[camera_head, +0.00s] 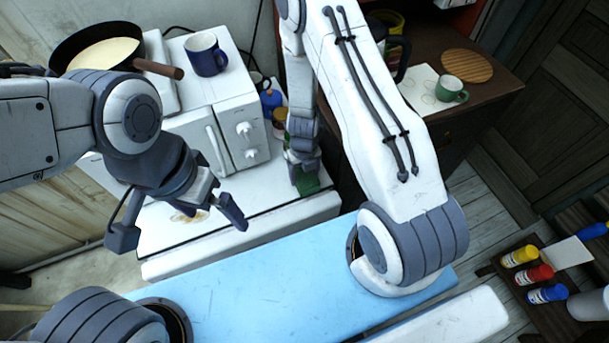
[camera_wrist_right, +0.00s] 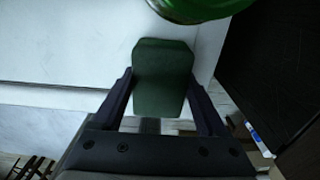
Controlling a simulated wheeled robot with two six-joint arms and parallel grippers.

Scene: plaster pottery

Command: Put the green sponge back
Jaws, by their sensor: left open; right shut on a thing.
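The green sponge (camera_wrist_right: 163,78) is between the fingers of my right gripper (camera_wrist_right: 163,92), which is shut on it. In the head view the sponge (camera_head: 307,184) shows dark green below my right gripper (camera_head: 304,172), over the right end of the white counter (camera_head: 250,200). I cannot tell whether the sponge touches the counter. My left gripper (camera_head: 180,232) is open and empty above the counter's left part, near a brown stain (camera_head: 188,215).
A green rounded object (camera_wrist_right: 200,8) is close beyond the sponge in the wrist view. A brown table (camera_head: 460,115) with a green cup (camera_head: 449,89) stands at the right.

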